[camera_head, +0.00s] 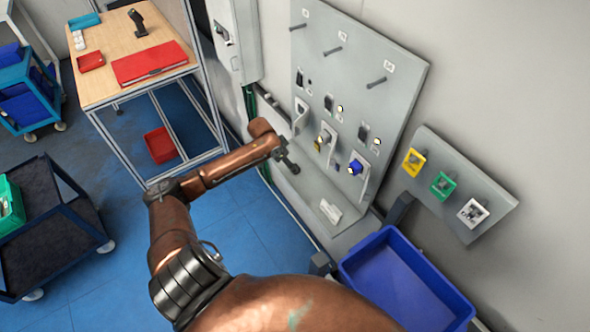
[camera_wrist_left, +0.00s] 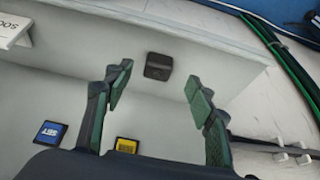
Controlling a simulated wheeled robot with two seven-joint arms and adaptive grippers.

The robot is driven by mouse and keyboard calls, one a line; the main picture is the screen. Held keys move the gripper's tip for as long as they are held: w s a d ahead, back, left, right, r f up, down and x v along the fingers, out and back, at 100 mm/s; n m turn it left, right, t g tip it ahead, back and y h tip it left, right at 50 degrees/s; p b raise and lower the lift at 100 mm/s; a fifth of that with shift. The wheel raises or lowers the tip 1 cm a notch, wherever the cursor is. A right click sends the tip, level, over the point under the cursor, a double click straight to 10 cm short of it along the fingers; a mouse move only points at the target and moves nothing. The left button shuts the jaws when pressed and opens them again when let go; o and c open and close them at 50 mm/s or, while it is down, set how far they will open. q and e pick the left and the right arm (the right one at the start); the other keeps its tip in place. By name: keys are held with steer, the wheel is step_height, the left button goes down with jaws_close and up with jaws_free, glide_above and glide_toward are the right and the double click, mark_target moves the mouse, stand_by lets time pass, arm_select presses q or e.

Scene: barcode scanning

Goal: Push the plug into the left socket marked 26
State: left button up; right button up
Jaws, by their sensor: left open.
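My left gripper (camera_head: 289,163) is in front of the lower left part of the grey wall panel (camera_head: 395,70). In the left wrist view it (camera_wrist_left: 158,88) is open, its two fingers apart with nothing between the tips. A small black block (camera_wrist_left: 158,66) sits on a pale grey surface beyond and between the fingertips; I cannot tell whether it is the plug or a socket. In the head view the panel carries a row of dark fittings, including one at the left (camera_head: 299,78). The mark 26 is not legible. My right gripper is out of view.
A blue bin (camera_head: 360,270) stands below the panel. A smaller board (camera_head: 493,192) with yellow, green and white fittings is at the right. Pegs stick out of the panel's upper part. A white piece (camera_head: 331,211) is on the ledge. Green cables (camera_wrist_left: 275,45) run beside the surface.

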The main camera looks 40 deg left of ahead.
arm_select(q)
steer(key=shift+f, duration=0.1)
steer(key=x, duration=0.5)
steer(key=shift+d, duration=0.1)
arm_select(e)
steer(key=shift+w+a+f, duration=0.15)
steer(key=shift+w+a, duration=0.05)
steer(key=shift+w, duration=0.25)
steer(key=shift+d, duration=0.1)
arm_select(q)
steer(key=shift+c, duration=0.7)
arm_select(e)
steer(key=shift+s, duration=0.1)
arm_select(q)
steer(key=c, duration=1)
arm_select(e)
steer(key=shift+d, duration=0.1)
arm_select(q)
steer(key=shift+c, duration=0.2)
